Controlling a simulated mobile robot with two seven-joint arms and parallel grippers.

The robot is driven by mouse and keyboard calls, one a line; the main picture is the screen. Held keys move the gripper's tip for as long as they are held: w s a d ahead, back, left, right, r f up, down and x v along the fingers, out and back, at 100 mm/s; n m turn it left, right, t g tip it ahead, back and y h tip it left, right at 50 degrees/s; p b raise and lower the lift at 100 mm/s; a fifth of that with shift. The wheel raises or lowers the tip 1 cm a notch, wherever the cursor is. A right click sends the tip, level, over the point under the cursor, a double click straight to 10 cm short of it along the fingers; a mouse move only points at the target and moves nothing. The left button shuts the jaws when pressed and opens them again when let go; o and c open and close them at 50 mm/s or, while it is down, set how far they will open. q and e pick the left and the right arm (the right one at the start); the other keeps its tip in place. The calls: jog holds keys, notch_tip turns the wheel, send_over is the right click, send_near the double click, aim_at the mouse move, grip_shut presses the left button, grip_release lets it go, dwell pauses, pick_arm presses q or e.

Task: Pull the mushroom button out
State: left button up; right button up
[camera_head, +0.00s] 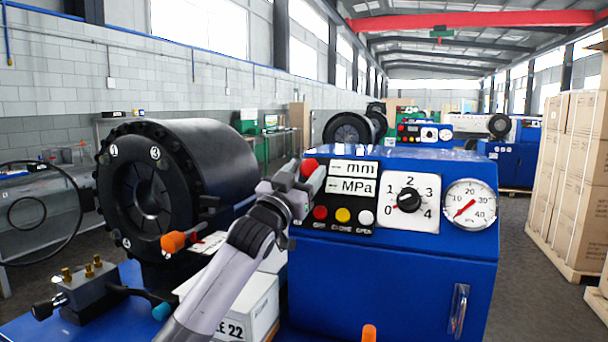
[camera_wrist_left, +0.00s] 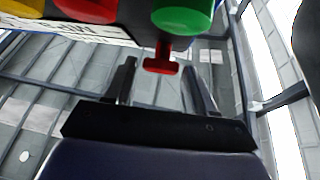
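The red mushroom button (camera_head: 309,168) is at the upper left of the black panel on the blue cabinet (camera_head: 390,282). My left gripper (camera_head: 304,178) is right in front of it and partly covers it. In the left wrist view, a red cap on a thin stem (camera_wrist_left: 161,66) shows between the two fingers, near their tips; I take it for the mushroom button. The fingers of the left gripper (camera_wrist_left: 162,84) are apart, with a visible gap on each side of the cap. My right gripper is not in view.
Below the mm/MPa labels sit red (camera_head: 320,212), yellow (camera_head: 342,215) and white (camera_head: 365,217) buttons. A dial (camera_head: 408,200) and gauge (camera_head: 469,205) are to the right. The black crimper head (camera_head: 210,165) and a white box (camera_head: 247,308) stand left.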

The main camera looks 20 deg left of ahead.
pick_arm(q)
jog(key=b+v, duration=0.1)
jog(key=v, duration=0.6)
jog(key=shift+b, duration=0.3)
jog(key=shift+s+f, duration=0.1)
jog(key=shift+s, duration=0.05)
dwell(0.5)
